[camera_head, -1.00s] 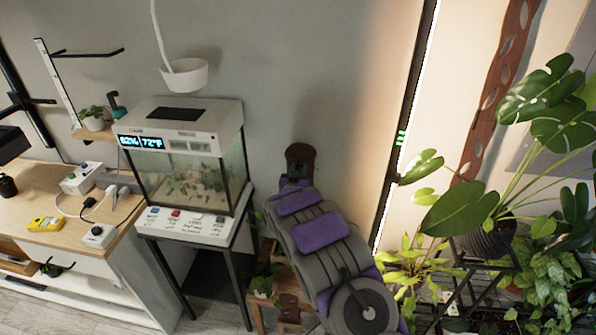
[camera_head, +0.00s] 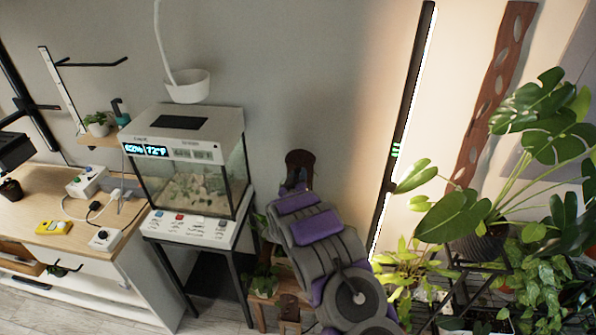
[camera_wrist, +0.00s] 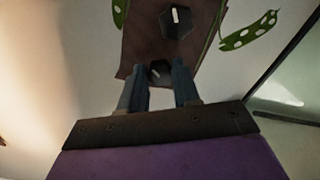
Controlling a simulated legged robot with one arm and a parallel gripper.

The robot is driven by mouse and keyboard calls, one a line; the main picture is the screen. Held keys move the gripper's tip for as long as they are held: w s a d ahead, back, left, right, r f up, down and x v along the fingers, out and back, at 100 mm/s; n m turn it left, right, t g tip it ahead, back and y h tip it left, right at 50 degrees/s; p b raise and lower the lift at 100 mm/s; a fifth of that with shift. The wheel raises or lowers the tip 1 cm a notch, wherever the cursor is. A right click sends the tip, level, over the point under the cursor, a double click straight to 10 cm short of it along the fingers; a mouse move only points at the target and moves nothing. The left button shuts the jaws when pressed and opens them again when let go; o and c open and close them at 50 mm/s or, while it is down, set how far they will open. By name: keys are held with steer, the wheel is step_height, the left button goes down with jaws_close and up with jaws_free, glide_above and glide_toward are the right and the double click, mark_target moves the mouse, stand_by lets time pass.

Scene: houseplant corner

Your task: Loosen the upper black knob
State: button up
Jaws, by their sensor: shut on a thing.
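A brown panel (camera_wrist: 150,40) bears two dark six-sided knobs in the wrist view. The knob farther from me (camera_wrist: 175,20) has an upright white mark and stands free. The nearer black knob (camera_wrist: 158,70), close to the panel's near edge, sits between the fingers of my gripper (camera_wrist: 160,78), which is shut on it. It appears to be the upper one, since my arm reaches to the panel's top end (camera_head: 300,160) in the head view. A pale mark shows on its face. In the head view my arm hides both knobs and the fingers.
A glass terrarium (camera_head: 195,185) stands on a black-legged stand left of my arm. A wooden desk (camera_head: 30,205) with small devices is farther left. A lit vertical strip (camera_head: 400,130) and a large leafy plant (camera_head: 455,212) are on the right. Spotted leaves (camera_wrist: 250,32) hang beside the panel.

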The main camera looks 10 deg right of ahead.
steer(key=n+p, duration=0.3)
steer(key=n, duration=0.1)
steer(key=shift+a+r+n, duration=0.1)
steer(key=shift+r+n, duration=0.05)
steer(key=shift+n, duration=0.15)
steer(key=n+p, duration=0.2)
steer(key=n, duration=0.1)
steer(key=shift+n, duration=0.4)
steer(key=n+p, duration=0.6)
steer(key=n, duration=0.7)
steer(key=shift+s+f+n+p, duration=0.15)
steer(key=shift+n+p, duration=0.5)
steer(key=shift+n, duration=1.15)
steer(key=shift+f, duration=0.1)
